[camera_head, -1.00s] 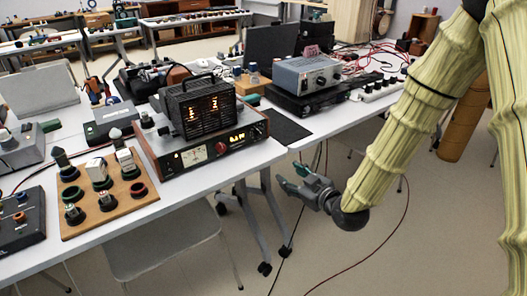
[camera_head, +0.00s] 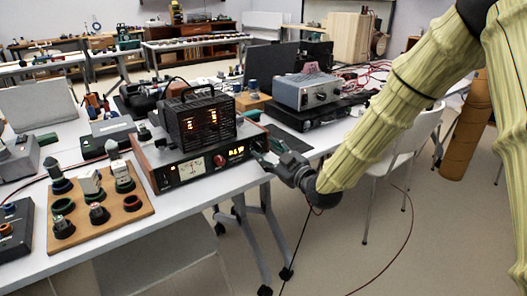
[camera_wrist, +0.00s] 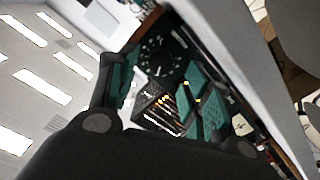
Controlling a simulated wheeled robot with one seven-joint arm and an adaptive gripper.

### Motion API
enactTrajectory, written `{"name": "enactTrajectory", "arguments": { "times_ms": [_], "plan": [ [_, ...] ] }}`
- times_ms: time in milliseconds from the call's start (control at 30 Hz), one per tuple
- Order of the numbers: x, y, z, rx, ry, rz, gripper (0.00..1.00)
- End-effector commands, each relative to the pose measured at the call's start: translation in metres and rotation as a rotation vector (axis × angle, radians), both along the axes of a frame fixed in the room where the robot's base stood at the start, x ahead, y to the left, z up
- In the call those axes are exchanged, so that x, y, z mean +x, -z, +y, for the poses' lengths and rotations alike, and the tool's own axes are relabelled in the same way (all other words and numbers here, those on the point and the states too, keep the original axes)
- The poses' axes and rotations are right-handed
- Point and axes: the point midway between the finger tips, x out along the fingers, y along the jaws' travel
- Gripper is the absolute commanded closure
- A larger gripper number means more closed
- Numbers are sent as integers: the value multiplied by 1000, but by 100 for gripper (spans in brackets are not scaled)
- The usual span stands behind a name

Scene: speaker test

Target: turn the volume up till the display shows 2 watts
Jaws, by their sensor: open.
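The amplifier (camera_head: 196,148) has wooden sides, a black cage with glowing tubes on top, a pale meter (camera_head: 192,168) and a lit display (camera_head: 236,151). The display's figures are too small and blurred to read surely. My gripper (camera_head: 265,157) is at the right end of its front panel, its teal fingers spread. In the wrist view, a dark round knob (camera_wrist: 158,57) ringed by pale dial marks lies ahead, between the lines of my open fingers (camera_wrist: 160,80). Whether the fingers touch it I cannot tell. In the head view the gripper largely covers that knob.
A wooden board (camera_head: 100,213) with several knobs and blocks lies left of the amplifier. A grey box (camera_head: 306,90) on a black unit stands behind to the right. A white chair (camera_head: 398,160) stands beyond my arm. Floor is open at the front right.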

Motion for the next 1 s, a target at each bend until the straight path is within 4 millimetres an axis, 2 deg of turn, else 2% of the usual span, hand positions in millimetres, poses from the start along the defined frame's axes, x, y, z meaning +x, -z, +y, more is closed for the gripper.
{"name": "enactTrajectory", "arguments": {
  "times_ms": [233,600,833,867,1000],
  "plan": [
    [18,0,13,0,0,0,51],
    [21,0,15,-1,0,1,51],
    [21,0,15,-1,0,1,93],
    [21,0,15,-1,0,1,97],
    [21,0,15,1,0,2,96]
  ]
}}
